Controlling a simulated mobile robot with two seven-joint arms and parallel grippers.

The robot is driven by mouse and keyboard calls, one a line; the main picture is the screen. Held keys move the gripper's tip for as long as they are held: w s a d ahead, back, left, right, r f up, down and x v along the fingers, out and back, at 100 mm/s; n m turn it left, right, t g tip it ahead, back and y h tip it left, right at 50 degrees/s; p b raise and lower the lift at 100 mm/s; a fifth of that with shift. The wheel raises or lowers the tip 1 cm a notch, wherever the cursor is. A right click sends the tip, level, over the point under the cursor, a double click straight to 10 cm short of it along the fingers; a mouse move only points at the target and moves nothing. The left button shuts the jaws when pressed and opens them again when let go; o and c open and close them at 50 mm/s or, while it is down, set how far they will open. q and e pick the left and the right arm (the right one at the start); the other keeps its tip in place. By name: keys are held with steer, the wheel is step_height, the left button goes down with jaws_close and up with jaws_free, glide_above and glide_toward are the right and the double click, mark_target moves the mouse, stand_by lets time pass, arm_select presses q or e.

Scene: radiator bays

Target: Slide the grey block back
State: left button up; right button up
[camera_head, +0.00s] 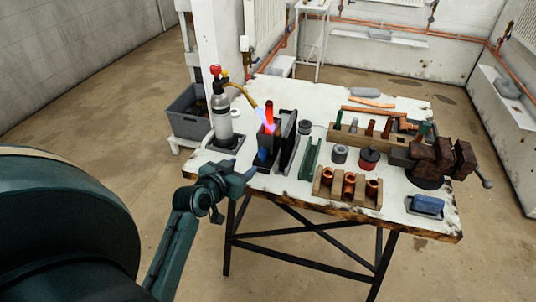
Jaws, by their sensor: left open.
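Dark grey upright blocks (288,125) stand on the left part of the worktable (330,218), beside a red-hot upright pipe (269,110). A torch flame (265,121) plays against the pipe. Smaller grey blocks lie on the back wall shelf (380,33) and the right wall shelf (507,87); I cannot tell which one the task means. My left gripper (242,176) is open and empty at the table's front left edge, in front of the upright blocks and apart from them. It hides part of that edge. My right gripper is out of view.
A gas bottle (222,118) with a yellow torch neck stands at the table's left. Green channel (310,158), a wooden rack of copper fittings (347,188), a blue block in a tray (427,204) and a rusty vise (440,158) crowd the top.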

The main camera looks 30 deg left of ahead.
mark_target(261, 154)
arm_select(q)
steer(key=x, duration=1.3)
jaws_close()
